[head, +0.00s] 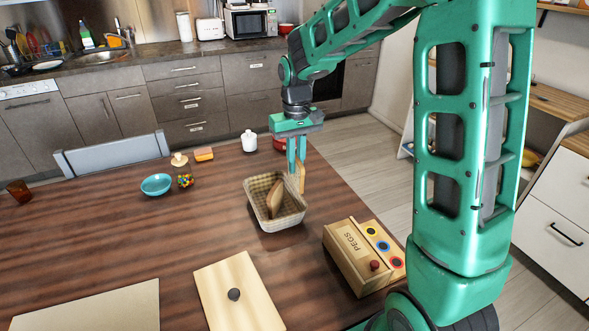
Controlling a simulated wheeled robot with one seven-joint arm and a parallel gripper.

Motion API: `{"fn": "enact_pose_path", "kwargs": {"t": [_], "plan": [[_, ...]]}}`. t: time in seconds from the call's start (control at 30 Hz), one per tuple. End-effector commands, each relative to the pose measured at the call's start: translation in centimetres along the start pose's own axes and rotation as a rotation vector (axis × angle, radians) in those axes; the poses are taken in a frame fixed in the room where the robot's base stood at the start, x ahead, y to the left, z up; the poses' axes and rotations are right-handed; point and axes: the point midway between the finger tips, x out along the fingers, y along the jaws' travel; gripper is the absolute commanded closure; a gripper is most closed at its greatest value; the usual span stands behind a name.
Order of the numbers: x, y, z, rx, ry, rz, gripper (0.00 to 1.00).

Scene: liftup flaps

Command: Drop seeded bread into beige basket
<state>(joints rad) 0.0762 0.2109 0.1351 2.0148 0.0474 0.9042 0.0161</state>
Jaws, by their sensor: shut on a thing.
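The beige basket (262,222) stands on the wooden table. A brown piece of bread (274,198) is inside it, leaning upright. My gripper (296,167) points down at the basket's far right edge. It is shut on a thin tan slice of bread (301,180), held upright near the rim. Seeds are too small to make out on either piece. I cannot tell whether the held slice touches the basket.
A wooden pegs box (345,258) stands right of the basket, and a board with a dark knob (240,292) lies in front. A blue bowl (156,184), a candy jar (185,181) and a white jar (249,141) stand farther back. The table's left side is mostly clear.

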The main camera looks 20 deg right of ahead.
Motion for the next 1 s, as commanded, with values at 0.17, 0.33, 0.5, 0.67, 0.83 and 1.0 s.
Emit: {"fn": "enact_pose_path", "kwargs": {"t": [0.17,0.33,0.5,0.67,0.83,1.0], "plan": [[2.1,0.0,0.1,0.000,-0.003,0.000,1.00],[2.2,0.0,0.0,0.000,-0.001,0.000,1.00],[2.4,0.1,0.0,0.001,-0.001,0.000,1.00],[2.9,0.1,0.1,0.002,-0.002,0.000,1.00],[3.3,0.1,0.1,0.002,-0.002,0.000,1.00],[3.4,0.1,0.1,0.002,-0.001,0.000,0.85]]}}
